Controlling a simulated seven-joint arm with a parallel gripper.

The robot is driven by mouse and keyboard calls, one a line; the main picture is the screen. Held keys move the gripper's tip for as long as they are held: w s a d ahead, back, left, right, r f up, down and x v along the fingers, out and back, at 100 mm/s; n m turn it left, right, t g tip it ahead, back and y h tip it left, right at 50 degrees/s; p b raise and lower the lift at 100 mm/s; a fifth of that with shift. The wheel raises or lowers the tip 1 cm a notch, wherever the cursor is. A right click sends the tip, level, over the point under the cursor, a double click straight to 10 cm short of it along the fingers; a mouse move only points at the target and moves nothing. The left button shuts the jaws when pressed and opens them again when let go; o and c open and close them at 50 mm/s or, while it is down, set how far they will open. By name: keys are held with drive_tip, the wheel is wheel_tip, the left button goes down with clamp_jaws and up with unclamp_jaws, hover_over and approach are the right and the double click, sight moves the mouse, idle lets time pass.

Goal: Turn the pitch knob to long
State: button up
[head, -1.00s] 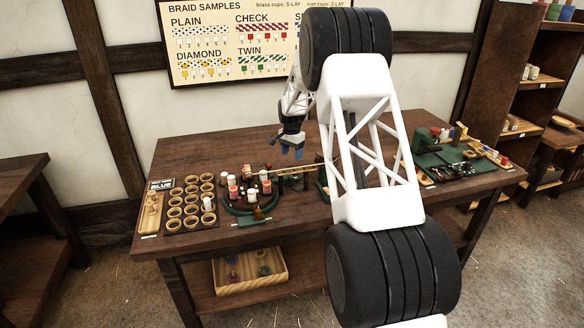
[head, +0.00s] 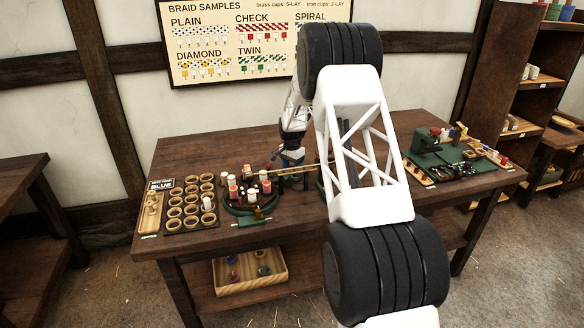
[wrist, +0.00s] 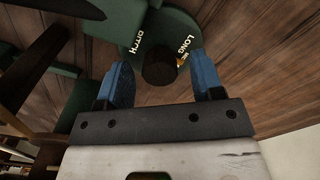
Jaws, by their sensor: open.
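The pitch knob (wrist: 159,70) is a dark round knob on a green housing (wrist: 118,22) in the wrist view. The housing bears the words PITCH and LONG, and a small yellow mark shows at the knob's right, by LONG. My gripper (wrist: 160,78) is open, with one blue finger on each side of the knob. I cannot tell whether either finger touches it. In the head view my gripper (head: 292,158) is low over the table behind the braiding machine (head: 248,195); the knob cannot be made out there.
Rows of wooden cups (head: 190,205) and a card reading BLUE stand at the table's left. A green tool (head: 440,158) and other parts lie at the right. A wooden tray (head: 250,285) is on the lower shelf. The table's back left is clear.

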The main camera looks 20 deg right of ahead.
drive_tip(key=c, duration=0.9)
drive_tip(key=shift+n, duration=0.4)
drive_tip(key=n, duration=0.3)
drive_tip(key=shift+n, duration=2.6)
drive_tip(key=o, duration=0.9)
drive_tip(key=shift+r, duration=0.1)
